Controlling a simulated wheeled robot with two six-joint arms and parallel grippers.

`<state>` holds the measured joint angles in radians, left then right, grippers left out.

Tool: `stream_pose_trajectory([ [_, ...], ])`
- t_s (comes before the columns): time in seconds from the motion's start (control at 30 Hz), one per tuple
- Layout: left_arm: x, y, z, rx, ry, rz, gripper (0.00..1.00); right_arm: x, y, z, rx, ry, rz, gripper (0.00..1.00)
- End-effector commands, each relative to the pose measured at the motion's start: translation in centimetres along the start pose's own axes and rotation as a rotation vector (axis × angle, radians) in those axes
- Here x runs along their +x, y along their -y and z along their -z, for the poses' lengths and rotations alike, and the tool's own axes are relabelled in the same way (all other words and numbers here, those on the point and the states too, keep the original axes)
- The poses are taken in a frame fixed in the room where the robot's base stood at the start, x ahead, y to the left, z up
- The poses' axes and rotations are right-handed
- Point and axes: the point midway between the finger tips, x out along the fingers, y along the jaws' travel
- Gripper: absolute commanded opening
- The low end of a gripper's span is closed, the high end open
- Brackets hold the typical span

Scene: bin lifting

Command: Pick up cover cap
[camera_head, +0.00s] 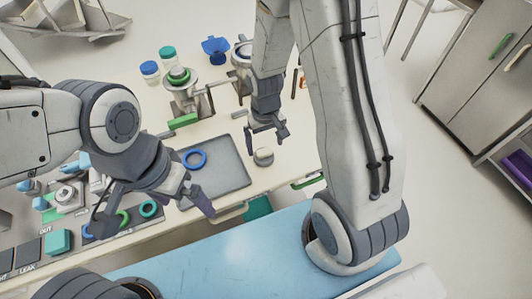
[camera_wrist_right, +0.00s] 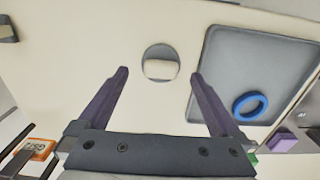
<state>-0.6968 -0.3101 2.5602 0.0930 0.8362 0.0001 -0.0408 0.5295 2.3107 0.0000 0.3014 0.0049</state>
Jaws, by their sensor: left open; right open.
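The cover cap appears to be a small round grey disc with a pale raised grip across it (camera_head: 263,156). It lies flat on the cream table, just right of the grey tray (camera_head: 238,181). In the right wrist view the cap (camera_wrist_right: 160,70) sits ahead of and between my two purple fingertips, with clear gaps on both sides. My right gripper (camera_head: 267,143) is open and empty, pointing down above the cap. My left gripper (camera_head: 152,212) is open over the left part of the table, near the tray's left edge.
A blue ring (camera_head: 195,159) lies in the tray. A teal ring (camera_head: 148,208) lies to its left. A metal fixture (camera_head: 190,98), capped jars (camera_head: 150,72) and a blue funnel-like part (camera_head: 216,48) stand behind. The table's front edge runs close to the cap.

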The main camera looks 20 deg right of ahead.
Motion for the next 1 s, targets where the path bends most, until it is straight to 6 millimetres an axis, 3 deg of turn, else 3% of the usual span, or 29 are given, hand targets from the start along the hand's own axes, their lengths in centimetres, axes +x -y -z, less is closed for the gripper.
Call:
stream_pose_trajectory([
  [0.4,-1.3,-0.1,0.1,-0.001,0.000,0.000,1.00,4.6,0.1,0.6,0.001,0.002,0.000,1.00],
  [0.7,-1.2,-0.1,0.1,-0.001,0.000,0.000,1.00,5.0,0.1,0.6,0.002,0.000,0.000,1.00],
  [0.87,-1.2,-0.1,0.1,-0.001,0.000,0.000,1.00,5.0,0.1,0.6,0.002,0.000,0.000,0.39],
  [1.0,-1.2,-0.1,0.1,-0.001,0.000,0.000,1.00,5.0,0.1,0.6,0.002,0.000,0.000,0.35],
])
